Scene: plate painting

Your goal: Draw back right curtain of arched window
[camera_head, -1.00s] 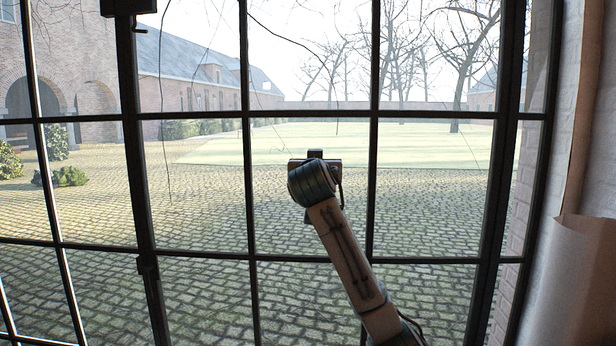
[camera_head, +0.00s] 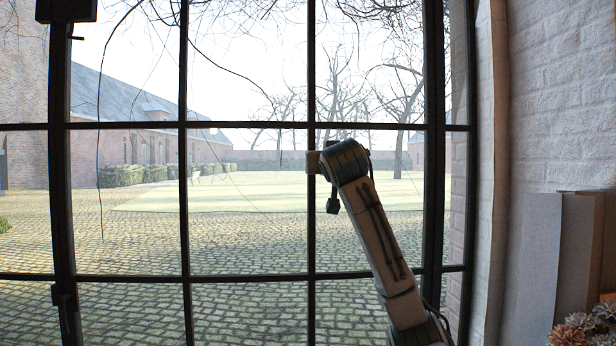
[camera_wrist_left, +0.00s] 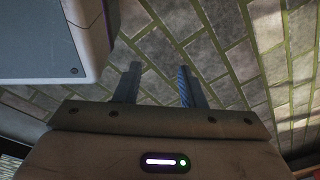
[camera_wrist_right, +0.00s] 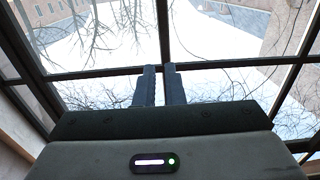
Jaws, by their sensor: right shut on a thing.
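The tall window (camera_head: 185,200) with dark bars fills most of the head view. A narrow pale upright strip (camera_head: 490,120) runs along its right side; I cannot tell whether it is curtain or window edge. No spread curtain cloth shows clearly. My right arm rises from the lower right in front of the glass, its fingers hidden there. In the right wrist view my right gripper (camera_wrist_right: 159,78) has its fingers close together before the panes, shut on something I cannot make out. My left gripper (camera_wrist_left: 158,85) is open and empty, with paving-like brick beyond it.
A white brick wall (camera_head: 560,110) stands right of the window. A grey upright panel (camera_head: 535,255) and a brown one beside it stand at the lower right, near some dried flowers (camera_head: 570,333). A grey flat-sided block (camera_wrist_left: 50,40) is close beside my left gripper.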

